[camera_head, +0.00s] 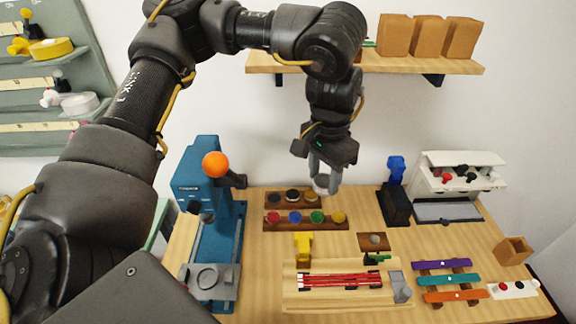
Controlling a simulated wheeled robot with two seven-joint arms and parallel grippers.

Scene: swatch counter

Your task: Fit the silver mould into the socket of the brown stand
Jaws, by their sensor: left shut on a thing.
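My left gripper (324,184) points down near the back of the counter and is shut on a small silver mould (322,183). The fingers hide part of the mould. It shows just beyond the right end of the back dark brown rack, and I cannot tell how high it is above the counter. The brown stand (362,243), a small block with a round greyish socket in its top, sits lower and to the right of the gripper, apart from the mould. My right gripper is not in view.
Brown racks (272,224) hold several coloured and dark discs. A blue press (203,235) with an orange knob stands left. A yellow piece (303,248) and a wooden tray with red rods (340,281) lie in front. A black device (395,205) stands right. A shelf (372,62) hangs above.

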